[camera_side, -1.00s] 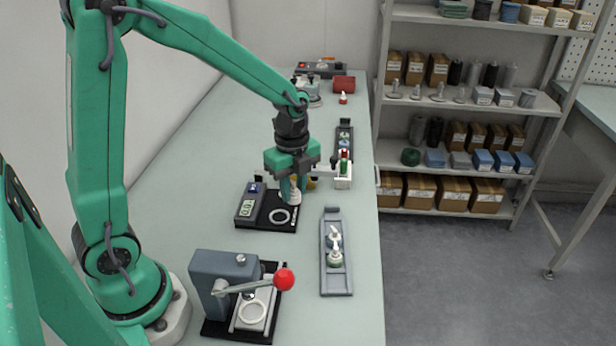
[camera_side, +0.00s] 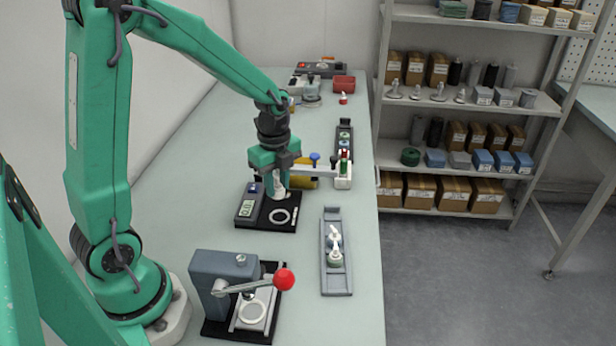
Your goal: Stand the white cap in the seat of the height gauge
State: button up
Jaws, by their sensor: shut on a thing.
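My gripper (camera_side: 278,181) is shut on the white cap (camera_side: 279,190), which shows as a small pale piece below the fingers. The ring looks empty. The cap appears just behind the ring in the picture, over the back part of the base. I cannot tell the gap in height between the cap and the base.
A grey tray (camera_side: 336,284) with a white-topped green piece stands right of the gauge. A press with a red-knobbed lever (camera_side: 284,279) stands in front. A white holder (camera_side: 343,183) with coloured pieces and a yellow object (camera_side: 303,166) are behind. Bare bench lies left of the gauge.

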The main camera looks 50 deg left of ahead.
jog(key=shift+f, duration=2.7)
jog(key=shift+f, duration=0.7)
jog(key=o, duration=0.7)
jog(key=shift+o, duration=0.2)
jog(key=shift+r, duration=0.15)
jog(key=shift+r, duration=3.3)
jog(key=shift+r, duration=0.1)
